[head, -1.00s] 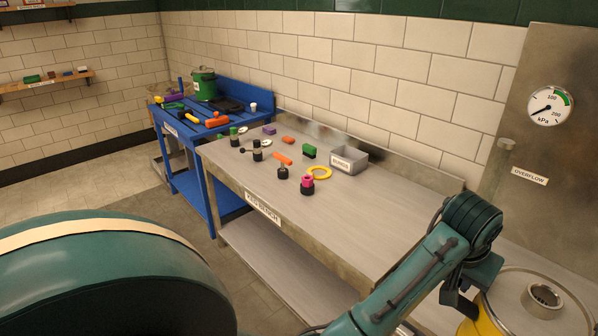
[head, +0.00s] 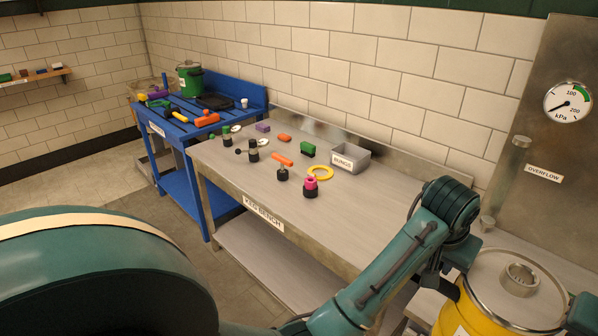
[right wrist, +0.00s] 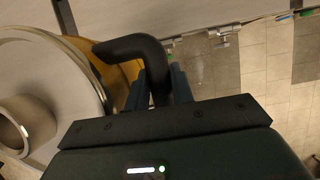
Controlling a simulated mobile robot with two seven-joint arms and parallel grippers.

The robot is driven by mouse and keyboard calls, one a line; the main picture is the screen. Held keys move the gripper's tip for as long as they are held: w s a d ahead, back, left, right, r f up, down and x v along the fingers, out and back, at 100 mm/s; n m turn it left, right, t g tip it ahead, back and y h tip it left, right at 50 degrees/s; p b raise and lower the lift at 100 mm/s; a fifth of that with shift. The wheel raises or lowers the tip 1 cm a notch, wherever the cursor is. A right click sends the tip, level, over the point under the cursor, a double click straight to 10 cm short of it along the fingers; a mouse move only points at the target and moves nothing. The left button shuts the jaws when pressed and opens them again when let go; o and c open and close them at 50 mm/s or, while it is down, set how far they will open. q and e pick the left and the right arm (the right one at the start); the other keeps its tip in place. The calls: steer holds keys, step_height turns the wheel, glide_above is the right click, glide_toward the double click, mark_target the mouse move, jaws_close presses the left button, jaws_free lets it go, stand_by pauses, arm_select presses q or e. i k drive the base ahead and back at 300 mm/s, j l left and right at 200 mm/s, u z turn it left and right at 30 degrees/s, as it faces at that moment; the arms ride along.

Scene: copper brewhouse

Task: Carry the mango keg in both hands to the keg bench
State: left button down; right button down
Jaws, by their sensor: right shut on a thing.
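The mango keg (head: 449,316), yellow with a steel top, is at the lower right of the head view, cut off by the frame. My left gripper (head: 437,284) is at its left side, beside a dark handle; whether its jaws are closed on it is unclear. In the right wrist view the keg (right wrist: 119,82) is at left, and my right gripper (right wrist: 165,88) is shut on its black bent handle (right wrist: 135,47). In the head view only a teal piece of my right arm shows at the keg's right. The keg bench (head: 340,228), a labelled steel table, stands left of the keg.
The bench's back half holds a grey bungs bin (head: 350,158), a yellow ring (head: 320,173), a pink-and-black fitting (head: 311,187) and other small parts. Its near right top is bare. A blue workbench (head: 180,129) with tools stands beyond. A steel overflow panel (head: 545,130) rises behind the keg.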

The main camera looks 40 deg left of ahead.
mark_target(364, 218)
steer(key=i+j, duration=0.1)
steer(key=j, duration=1)
steer(key=i+j, duration=0.15)
steer(key=j, duration=0.15)
steer(key=i+j, duration=0.75)
steer(key=j, duration=0.1)
